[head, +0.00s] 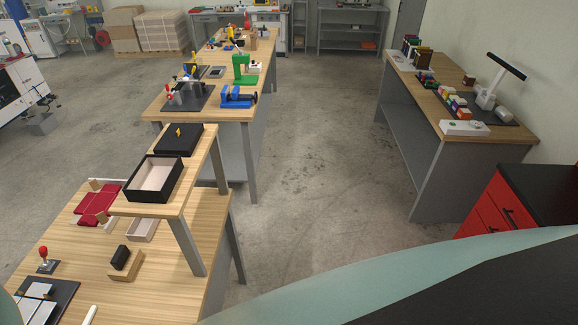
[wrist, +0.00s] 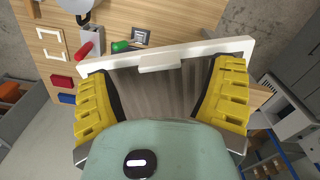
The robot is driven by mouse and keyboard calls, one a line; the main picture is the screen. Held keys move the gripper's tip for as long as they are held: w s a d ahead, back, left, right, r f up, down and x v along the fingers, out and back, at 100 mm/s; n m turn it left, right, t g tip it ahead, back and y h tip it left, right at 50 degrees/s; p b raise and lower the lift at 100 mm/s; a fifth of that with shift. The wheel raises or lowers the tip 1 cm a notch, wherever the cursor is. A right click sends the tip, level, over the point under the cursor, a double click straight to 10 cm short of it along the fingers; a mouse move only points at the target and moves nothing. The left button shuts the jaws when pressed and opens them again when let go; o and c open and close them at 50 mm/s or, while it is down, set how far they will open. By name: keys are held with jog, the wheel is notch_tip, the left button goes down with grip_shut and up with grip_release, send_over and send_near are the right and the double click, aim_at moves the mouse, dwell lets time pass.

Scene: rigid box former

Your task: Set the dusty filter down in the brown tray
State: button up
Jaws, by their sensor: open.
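A filter with grey-brown pleats and a white frame (wrist: 160,92) fills the middle of the wrist view, its white edge and tab across the top. It looks like the dusty filter. My gripper (wrist: 161,72) has yellow ribbed fingers, one at each side of the filter. The jaws are open; I cannot tell whether the fingers touch it. A wooden table top lies beyond the filter. I cannot pick out the brown tray for sure in either view. My gripper and the filter do not show in the head view.
In the wrist view, a red block (wrist: 61,81), a blue block (wrist: 66,99) and a green cylinder (wrist: 121,46) lie beyond the filter. In the head view, a black open box (head: 154,178) stands on a raised shelf. Open floor (head: 310,170) runs between the benches.

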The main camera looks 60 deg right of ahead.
jog(key=shift+f+p, duration=1.05)
jog(key=shift+f, duration=0.3)
jog(key=shift+a, duration=0.1)
jog(key=shift+c, duration=0.4)
jog(key=c, duration=1.3)
jog(key=shift+r+b, duration=0.2)
jog(key=shift+b, duration=0.25)
notch_tip(320, 180, up, 2)
jog(key=b, duration=0.3)
jog(key=shift+r, duration=0.15)
jog(key=s+d, duration=0.1)
jog(key=s+d+r+p, duration=0.1)
jog(key=s+d+p, duration=0.1)
jog(key=shift+s+d+r, duration=0.1)
jog(key=shift+s+r, duration=0.1)
jog(key=shift+r, duration=0.05)
jog(key=s+d+p, duration=0.1)
jog(key=s+d, duration=0.6)
jog(key=s, duration=0.2)
jog(key=shift+d+r, duration=0.15)
jog(key=shift+r, duration=0.25)
